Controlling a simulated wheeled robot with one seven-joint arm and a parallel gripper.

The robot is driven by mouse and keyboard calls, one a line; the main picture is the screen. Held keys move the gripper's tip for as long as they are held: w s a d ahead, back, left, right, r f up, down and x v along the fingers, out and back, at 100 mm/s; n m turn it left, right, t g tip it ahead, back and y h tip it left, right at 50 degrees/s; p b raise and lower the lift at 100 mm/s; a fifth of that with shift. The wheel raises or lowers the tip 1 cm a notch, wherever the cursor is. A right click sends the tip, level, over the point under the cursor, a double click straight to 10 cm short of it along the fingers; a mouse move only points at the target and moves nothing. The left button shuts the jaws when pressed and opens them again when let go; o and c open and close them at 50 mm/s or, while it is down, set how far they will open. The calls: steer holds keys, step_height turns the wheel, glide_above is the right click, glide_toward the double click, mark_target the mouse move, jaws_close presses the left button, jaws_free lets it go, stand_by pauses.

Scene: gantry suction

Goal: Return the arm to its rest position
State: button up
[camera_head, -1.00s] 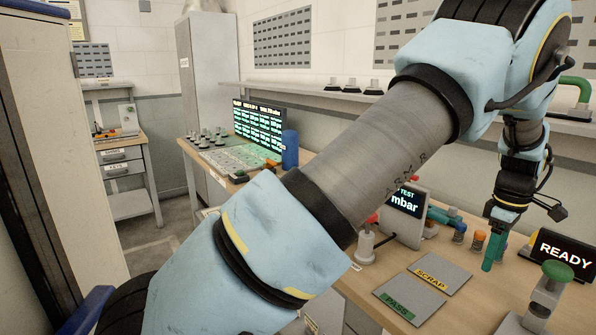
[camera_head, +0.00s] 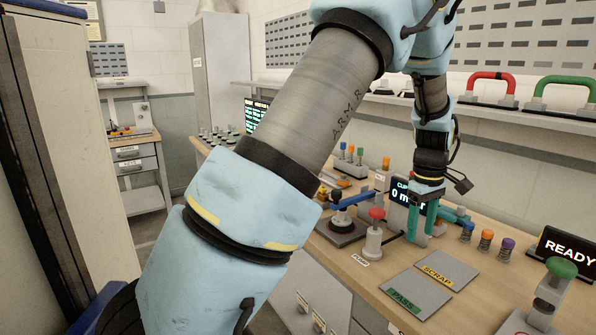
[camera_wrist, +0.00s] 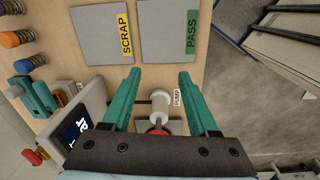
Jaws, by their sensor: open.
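My arm reaches across the head view from lower left to upper middle and bends down over the bench. My gripper (camera_head: 422,222) has teal fingers pointing down near the gauge display (camera_head: 405,193). In the wrist view my gripper (camera_wrist: 157,85) is open, its two fingers spread apart with nothing held between them. The pump post with a red knob (camera_head: 375,228) stands left of the fingers in the head view. In the wrist view the white pump post (camera_wrist: 158,105) lies below and between the fingers.
Grey SCRAP (camera_head: 447,269) and PASS (camera_head: 415,292) plates lie bare on the bench. Several coloured spring pieces (camera_head: 486,240) stand at the right. A READY sign (camera_head: 566,250) and a green-knobbed post (camera_head: 553,290) stand at the right front. A shelf with red and green handles (camera_head: 490,88) runs behind.

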steer(key=w+a+r+m, duration=0.1)
steer(key=a+r+m, duration=0.1)
steer(key=a, duration=1.6)
steer(key=s+a+m, duration=0.2)
steer(key=s+a, duration=0.3)
steer(key=a, duration=0.3)
steer(key=s+a+m+t, duration=0.1)
steer(key=s+a+m, duration=0.1)
steer(key=s+a, duration=0.3)
steer(key=a, duration=0.4)
steer(key=shift+a, duration=0.25)
steer(key=shift+w+f, duration=0.1)
steer(key=shift+w, duration=0.05)
